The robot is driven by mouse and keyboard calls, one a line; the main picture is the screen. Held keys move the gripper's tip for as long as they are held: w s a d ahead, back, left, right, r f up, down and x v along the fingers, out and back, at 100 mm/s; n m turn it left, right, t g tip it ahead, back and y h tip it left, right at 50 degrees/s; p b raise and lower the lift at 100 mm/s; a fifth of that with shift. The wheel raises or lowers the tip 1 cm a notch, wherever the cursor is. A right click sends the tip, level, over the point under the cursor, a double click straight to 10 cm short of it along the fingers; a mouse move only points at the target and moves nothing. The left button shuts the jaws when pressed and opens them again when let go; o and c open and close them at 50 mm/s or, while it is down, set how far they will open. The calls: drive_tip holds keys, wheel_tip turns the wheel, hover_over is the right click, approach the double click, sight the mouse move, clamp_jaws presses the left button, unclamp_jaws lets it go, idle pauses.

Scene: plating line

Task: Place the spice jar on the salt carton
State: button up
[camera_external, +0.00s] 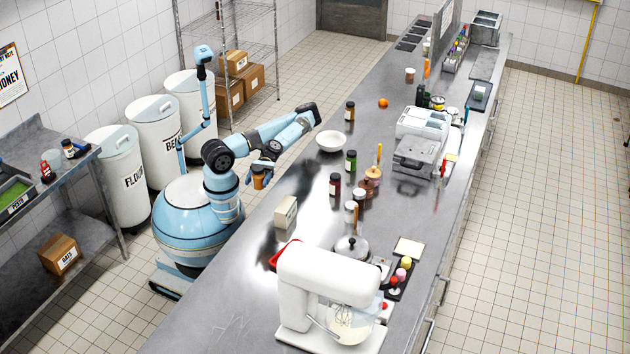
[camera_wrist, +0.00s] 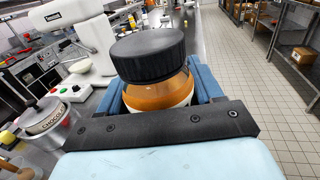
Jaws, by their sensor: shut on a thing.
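The spice jar (camera_external: 259,182) has a black lid and orange-brown contents. My gripper (camera_external: 261,172) is shut on it and holds it in the air just off the counter's left edge. In the wrist view the jar (camera_wrist: 158,88) stands between the blue fingers of my gripper (camera_wrist: 160,98), lid toward the camera. The salt carton (camera_external: 285,213) is a small pale box standing on the counter, nearer the camera and a little right of the jar. The jar is apart from it. I cannot make out the carton in the wrist view.
A white stand mixer (camera_external: 325,285) and a red-rimmed item (camera_external: 279,258) stand beyond the carton toward the camera. Several jars, such as a dark one (camera_external: 335,185), stand to its right, with a white bowl (camera_external: 331,141) farther back. The counter (camera_external: 240,290) is bare left of the mixer.

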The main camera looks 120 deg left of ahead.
drive_tip(key=shift+s+a+r+m+g, duration=1.55)
drive_tip(key=shift+s+a+r, duration=1.6)
drive_tip(key=shift+a, duration=1.85)
hover_over(284, 207)
drive_tip(key=s, duration=0.1)
drive_tip(key=shift+n+g, duration=0.35)
wheel_tip(284, 207, down, 13)
drive_tip(key=shift+r, duration=0.1)
drive_tip(key=shift+w+d+f, duration=0.1)
drive_tip(key=shift+w+f, duration=0.25)
drive_tip(key=shift+f, duration=0.2)
drive_tip(key=shift+w+f, duration=0.1)
drive_tip(key=shift+f, duration=1.55)
drive_tip(key=o, duration=1.2)
